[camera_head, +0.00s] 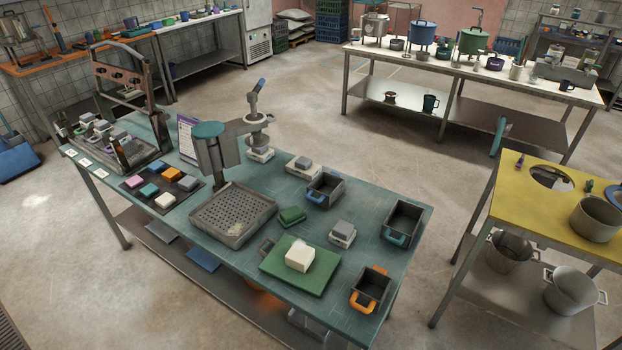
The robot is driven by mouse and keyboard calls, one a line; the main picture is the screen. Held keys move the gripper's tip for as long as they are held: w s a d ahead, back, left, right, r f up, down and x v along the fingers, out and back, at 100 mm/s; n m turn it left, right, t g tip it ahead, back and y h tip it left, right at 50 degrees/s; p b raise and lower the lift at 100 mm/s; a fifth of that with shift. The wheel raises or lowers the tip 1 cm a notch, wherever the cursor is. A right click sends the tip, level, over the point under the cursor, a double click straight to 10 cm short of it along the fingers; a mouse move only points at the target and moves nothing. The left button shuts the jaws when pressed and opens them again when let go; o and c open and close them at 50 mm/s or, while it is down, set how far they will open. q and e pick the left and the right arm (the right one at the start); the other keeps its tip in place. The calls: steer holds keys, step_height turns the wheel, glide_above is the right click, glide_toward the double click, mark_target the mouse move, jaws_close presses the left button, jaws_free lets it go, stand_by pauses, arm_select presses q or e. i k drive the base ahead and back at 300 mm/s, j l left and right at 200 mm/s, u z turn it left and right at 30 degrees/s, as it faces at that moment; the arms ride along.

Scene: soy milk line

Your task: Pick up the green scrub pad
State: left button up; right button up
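A small green block-like pad (292,216), which looks like the green scrub pad, lies flat on the teal-topped table (240,273). It sits right of the perforated metal tray (233,239) and behind the green board (273,264). A teal pad (149,190) lies among pink, orange and pale pads on a dark mat at the table's left. Neither of my grippers is in view.
A white block (299,257) rests on the green board. Dark bins with blue (325,189), teal (402,223) and orange (371,289) handles stand at right. A grey machine with a teal round top (208,130) rises behind the tray. A yellow table (530,205) stands right across open floor.

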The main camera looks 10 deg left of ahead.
mark_target(290, 216)
steer(key=j+z, duration=0.2)
steer(key=j, duration=0.3)
steer(key=k+j+z, duration=0.2)
steer(key=j, duration=0.3)
steer(key=k+j+z, duration=0.2)
steer(key=j, duration=0.3)
steer(key=i, duration=0.1)
